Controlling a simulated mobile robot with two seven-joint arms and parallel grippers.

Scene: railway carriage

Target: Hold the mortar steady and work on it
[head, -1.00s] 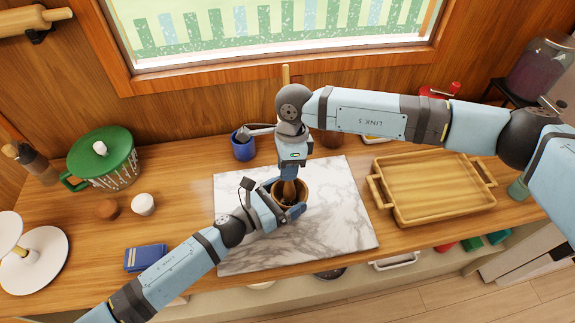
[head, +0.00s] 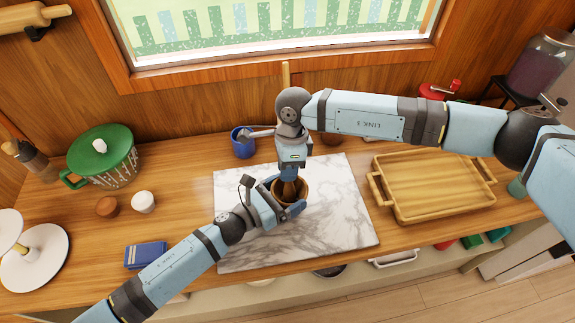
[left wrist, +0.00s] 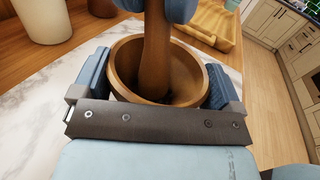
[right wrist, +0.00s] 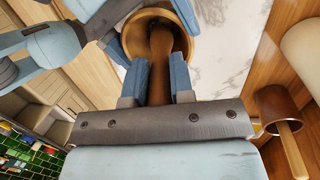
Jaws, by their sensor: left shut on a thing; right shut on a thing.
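The brown wooden mortar (head: 304,188) stands on the white marble slab (head: 345,225). My left gripper (head: 284,202) is shut on the mortar, with a finger on each side of its wall in the left wrist view (left wrist: 122,58). My right gripper (head: 289,174) is above the mortar and shut on the upper part of the wooden pestle (left wrist: 155,50). The pestle's lower end is inside the mortar, close to upright. In the right wrist view the pestle (right wrist: 160,58) sits between the two blue fingers. The mortar's contents are mostly hidden.
A wooden tray (head: 435,205) lies right of the slab. A blue mug (head: 242,148) stands behind it. A green-lidded pot (head: 100,155), small brown (head: 107,207) and white (head: 143,202) items and a blue box (head: 145,255) are at left. A window wall bounds the back.

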